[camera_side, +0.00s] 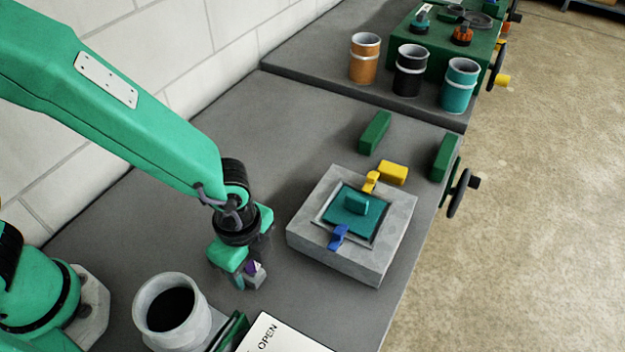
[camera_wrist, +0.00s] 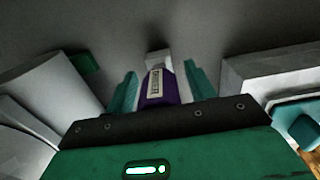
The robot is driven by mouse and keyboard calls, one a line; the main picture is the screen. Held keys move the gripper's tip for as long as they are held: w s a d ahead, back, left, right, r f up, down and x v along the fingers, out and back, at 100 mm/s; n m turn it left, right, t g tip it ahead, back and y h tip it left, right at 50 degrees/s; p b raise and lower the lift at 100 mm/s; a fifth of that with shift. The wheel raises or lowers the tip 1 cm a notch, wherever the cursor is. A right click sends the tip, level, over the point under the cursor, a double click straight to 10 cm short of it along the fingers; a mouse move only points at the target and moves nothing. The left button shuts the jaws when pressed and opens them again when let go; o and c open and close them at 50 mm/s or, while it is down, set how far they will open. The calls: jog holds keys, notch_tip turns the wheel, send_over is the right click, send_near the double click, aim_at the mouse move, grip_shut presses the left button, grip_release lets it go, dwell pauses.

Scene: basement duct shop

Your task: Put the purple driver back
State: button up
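The purple driver (camera_wrist: 158,92) stands between the two teal fingers of my gripper (camera_wrist: 158,88), and both fingers appear to press on its sides. It has a pale lettered label and a light grey end pointing away from the wrist camera. In the side view my gripper (camera_side: 245,268) is low over the grey bench, and only a small purple part of the driver (camera_side: 249,267) shows between the fingers. I cannot tell whether its grey end touches the bench. Most of its body is hidden by the gripper.
A pale pot (camera_side: 143,306) with a dark opening stands at front left, beside a white lettered card (camera_side: 285,340). Right of my gripper is a grey block (camera_side: 345,264) with a teal plate and blue and yellow clamps. Orange (camera_side: 363,65), black (camera_side: 409,77) and teal (camera_side: 459,90) cups stand at the back.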

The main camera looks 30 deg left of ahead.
jog(key=shift+r, duration=0.1)
notch_tip(320, 180, up, 12)
jog(key=shift+r, duration=0.1)
dwell(0.8)
dwell(0.5)
jog(key=s+a+r+n+t, duration=0.1)
jog(key=a+r+n, duration=0.3)
jog(key=a+n, duration=0.5)
jog(key=s+a+r+n+t, duration=0.1)
jog(key=a+r+n+t, duration=0.3)
jog(key=a+n, duration=0.5)
jog(key=a+r, duration=0.1)
jog(key=a, duration=0.6)
jog(key=shift+r+t, duration=0.2)
jog(key=shift+t, duration=0.1)
